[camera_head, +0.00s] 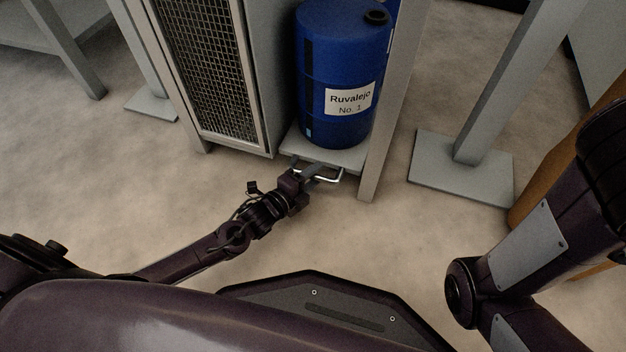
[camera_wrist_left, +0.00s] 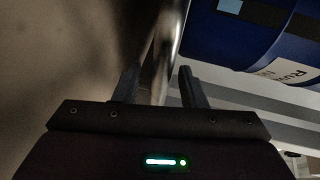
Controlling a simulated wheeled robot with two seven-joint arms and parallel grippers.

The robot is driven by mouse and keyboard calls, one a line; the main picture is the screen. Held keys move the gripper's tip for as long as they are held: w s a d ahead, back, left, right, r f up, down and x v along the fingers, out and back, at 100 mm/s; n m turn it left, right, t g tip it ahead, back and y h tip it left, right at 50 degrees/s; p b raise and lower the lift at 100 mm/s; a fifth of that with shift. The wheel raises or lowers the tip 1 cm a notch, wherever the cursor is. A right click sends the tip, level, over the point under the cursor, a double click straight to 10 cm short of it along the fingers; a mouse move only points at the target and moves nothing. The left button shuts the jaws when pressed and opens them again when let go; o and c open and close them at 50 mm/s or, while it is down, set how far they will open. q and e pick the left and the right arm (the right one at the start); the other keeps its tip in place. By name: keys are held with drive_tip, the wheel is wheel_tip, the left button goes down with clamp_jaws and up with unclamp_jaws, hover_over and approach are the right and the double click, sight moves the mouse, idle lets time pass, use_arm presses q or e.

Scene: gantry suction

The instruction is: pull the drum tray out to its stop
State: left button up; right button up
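The drum tray (camera_head: 352,158) is a light grey slab low in a bay beside a mesh-fronted cabinet. A blue drum (camera_head: 325,70) labelled "Ruvalejo No. 1" stands upright on it. A pale metal bar handle (camera_head: 328,179) sticks out from the tray's front. My left gripper (camera_head: 312,171) is at this handle, with its fingers over its left part. In the left wrist view the fingers (camera_wrist_left: 158,86) stand apart, with the drum (camera_wrist_left: 235,38) at upper right. Whether the fingers touch the handle is too dark to tell. My right gripper is out of view; only its arm shows at right.
The mesh cabinet (camera_head: 215,65) stands left of the drum. A grey upright post (camera_head: 392,110) borders the tray on the right. Another post on a flat floor plate (camera_head: 462,170) stands further right. The floor (camera_head: 365,235) in front of the tray is clear up to my base.

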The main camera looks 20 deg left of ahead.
use_arm(q)
drive_tip(key=shift+w, duration=0.1)
clamp_jaws()
idle(0.3)
